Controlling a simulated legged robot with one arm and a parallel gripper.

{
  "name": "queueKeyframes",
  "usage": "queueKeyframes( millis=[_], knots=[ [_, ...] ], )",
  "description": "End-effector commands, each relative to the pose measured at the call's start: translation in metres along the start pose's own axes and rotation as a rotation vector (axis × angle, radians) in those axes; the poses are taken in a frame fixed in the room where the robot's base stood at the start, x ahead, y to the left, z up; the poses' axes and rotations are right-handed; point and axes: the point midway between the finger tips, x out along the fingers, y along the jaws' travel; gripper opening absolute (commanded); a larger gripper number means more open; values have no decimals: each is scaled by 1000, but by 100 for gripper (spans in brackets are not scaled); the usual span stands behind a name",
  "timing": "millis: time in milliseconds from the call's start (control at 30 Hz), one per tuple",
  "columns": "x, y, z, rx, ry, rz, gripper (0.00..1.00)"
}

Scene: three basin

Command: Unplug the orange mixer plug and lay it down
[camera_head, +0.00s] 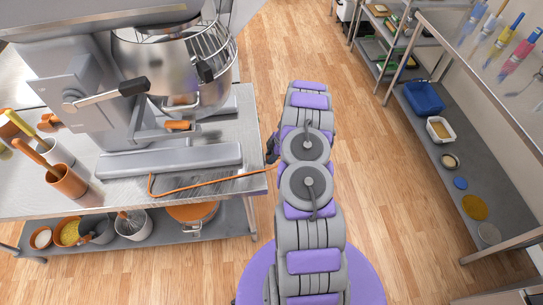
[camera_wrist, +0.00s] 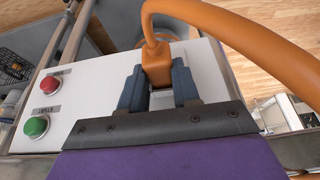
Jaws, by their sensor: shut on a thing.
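In the wrist view, the orange plug (camera_wrist: 157,64) sits between the two dark fingers of my gripper (camera_wrist: 159,82), which is shut on it. The plug is against or just over the white panel (camera_wrist: 205,62); I cannot tell whether its pins are in a socket. Its thick orange cable (camera_wrist: 235,32) arches up and to the right. In the head view, the thin orange cable (camera_head: 205,184) runs from the grey mixer (camera_head: 75,95) across the table to the table's right edge. There the plug is hidden, and only a dark part of my gripper (camera_head: 271,150) shows beside my arm.
The panel carries a red button (camera_wrist: 53,84) and a green button (camera_wrist: 36,127), left of my gripper. The metal table (camera_head: 225,150) holds an orange utensil cup (camera_head: 68,182). A shelf rack (camera_head: 430,160) stands at the right. Wooden floor is clear between.

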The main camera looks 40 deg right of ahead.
Motion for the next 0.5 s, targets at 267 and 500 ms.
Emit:
queueKeyframes(
  millis=[267, 500],
  knots=[
    [-4, 2, 7, -1, 2, 3, 0],
    [-7, 3, 16, 1, 3, 2, 0]
  ],
)
